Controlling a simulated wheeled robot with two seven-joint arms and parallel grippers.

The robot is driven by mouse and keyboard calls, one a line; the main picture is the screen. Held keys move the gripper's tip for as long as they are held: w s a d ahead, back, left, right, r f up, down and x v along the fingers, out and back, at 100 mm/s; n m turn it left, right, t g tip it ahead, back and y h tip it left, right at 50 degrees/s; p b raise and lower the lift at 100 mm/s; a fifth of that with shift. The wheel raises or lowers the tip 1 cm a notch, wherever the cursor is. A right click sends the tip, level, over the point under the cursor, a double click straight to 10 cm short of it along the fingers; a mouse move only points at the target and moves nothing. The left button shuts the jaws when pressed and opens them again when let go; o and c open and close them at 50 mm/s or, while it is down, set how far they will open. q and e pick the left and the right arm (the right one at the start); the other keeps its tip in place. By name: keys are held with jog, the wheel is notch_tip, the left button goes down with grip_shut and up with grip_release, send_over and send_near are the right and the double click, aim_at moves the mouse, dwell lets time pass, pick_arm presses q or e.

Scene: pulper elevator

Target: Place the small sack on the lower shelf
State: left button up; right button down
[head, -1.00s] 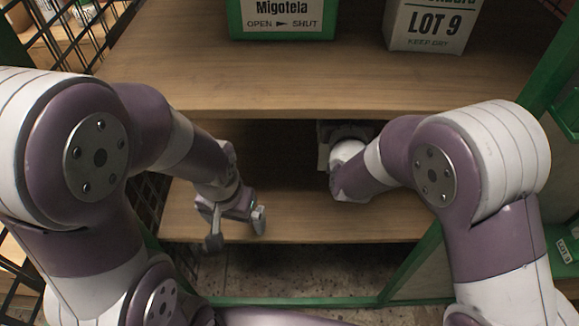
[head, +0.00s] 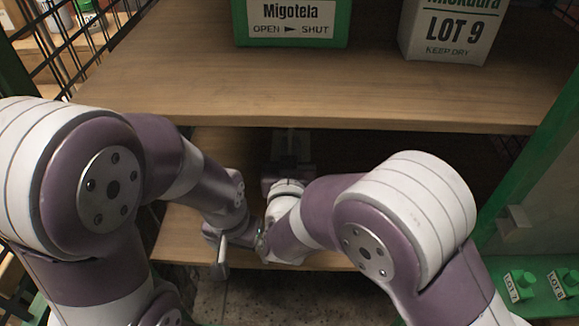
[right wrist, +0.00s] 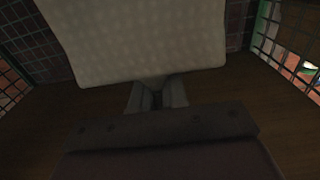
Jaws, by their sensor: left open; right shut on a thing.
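The small sack (right wrist: 145,35) shows as a pale, speckled block in the right wrist view. My right gripper (right wrist: 157,97) is shut on its near edge. In the head view my right gripper (head: 288,150) reaches into the dark space under the upper shelf, and I cannot make out the sack there. The lower shelf (head: 180,235) is bare wood at its front edge; its boards also show in the right wrist view (right wrist: 40,125). I cannot tell whether the sack touches them. My left gripper (head: 240,252) is open and empty at the lower shelf's front edge, close beside my right wrist.
The upper shelf (head: 300,98) overhangs the lower one. It carries a green Migotela box (head: 291,25) and a white LOT 9 box (head: 450,35). Wire mesh (head: 95,40) closes the left side and green framing (head: 530,165) the right. Small green blocks (head: 520,285) stand at lower right.

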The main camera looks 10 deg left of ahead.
jog(key=shift+f+b, duration=1.15)
jog(key=shift+f, duration=1)
jog(key=c, duration=1.1)
grip_release()
jog(key=shift+c, duration=0.2)
